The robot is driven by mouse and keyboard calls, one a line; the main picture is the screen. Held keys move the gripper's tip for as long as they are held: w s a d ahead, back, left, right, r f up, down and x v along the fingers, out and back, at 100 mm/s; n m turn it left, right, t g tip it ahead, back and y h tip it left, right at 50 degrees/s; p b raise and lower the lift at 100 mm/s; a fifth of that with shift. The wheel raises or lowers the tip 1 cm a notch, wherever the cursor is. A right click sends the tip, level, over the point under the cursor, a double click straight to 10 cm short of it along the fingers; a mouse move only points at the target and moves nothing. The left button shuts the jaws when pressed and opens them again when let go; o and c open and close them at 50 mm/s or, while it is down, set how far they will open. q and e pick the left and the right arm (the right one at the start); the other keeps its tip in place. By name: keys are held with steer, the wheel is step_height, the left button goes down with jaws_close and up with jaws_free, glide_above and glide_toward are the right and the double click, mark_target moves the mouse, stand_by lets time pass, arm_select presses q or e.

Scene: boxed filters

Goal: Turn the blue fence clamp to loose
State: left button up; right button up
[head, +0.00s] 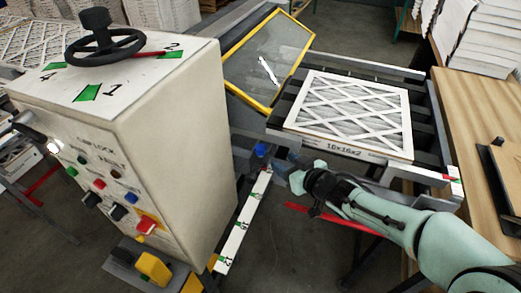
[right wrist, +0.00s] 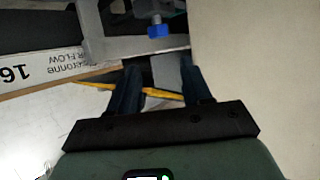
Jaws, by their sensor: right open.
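The blue fence clamp (head: 260,150) is a small blue knob on the metal fence beside the cream machine cabinet. In the right wrist view the blue clamp (right wrist: 158,31) sits on a grey metal bracket, beyond the fingertips and roughly in line with the gap between them. My right gripper (head: 291,180) is just right of and nearer than the clamp in the head view, apart from it. The wrist view shows its two dark fingers (right wrist: 160,66) spread with nothing gripped between them. Whether the clamp is tight or loose cannot be told. My left gripper is out of view.
The cream cabinet (head: 165,130) with a handwheel (head: 103,40) and buttons stands close left of the clamp. A boxed filter (head: 350,112) lies on the rails right of it. A white numbered scale (head: 244,222) runs toward the front. A yellow-framed guard (head: 268,62) stands behind.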

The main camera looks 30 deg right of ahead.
mark_target(264, 150)
steer(key=b+x, duration=0.4)
steer(key=x, duration=0.7)
steer(key=shift+d+f, duration=0.1)
steer(key=shift+f, duration=0.15)
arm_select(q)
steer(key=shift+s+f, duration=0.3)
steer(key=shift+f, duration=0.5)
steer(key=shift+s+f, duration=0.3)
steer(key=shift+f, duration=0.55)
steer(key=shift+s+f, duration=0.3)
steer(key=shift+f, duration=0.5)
arm_select(e)
steer(key=shift+w+f, duration=0.15)
steer(key=shift+w, duration=0.55)
steer(key=shift+c, duration=0.4)
steer(key=c, duration=0.7)
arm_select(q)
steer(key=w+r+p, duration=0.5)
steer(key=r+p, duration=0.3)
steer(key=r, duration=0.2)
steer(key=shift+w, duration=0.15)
arm_select(e)
steer(key=shift+d+f+n+y, duration=0.2)
steer(key=shift+n+y, duration=0.5)
steer(key=shift+y, duration=0.1)
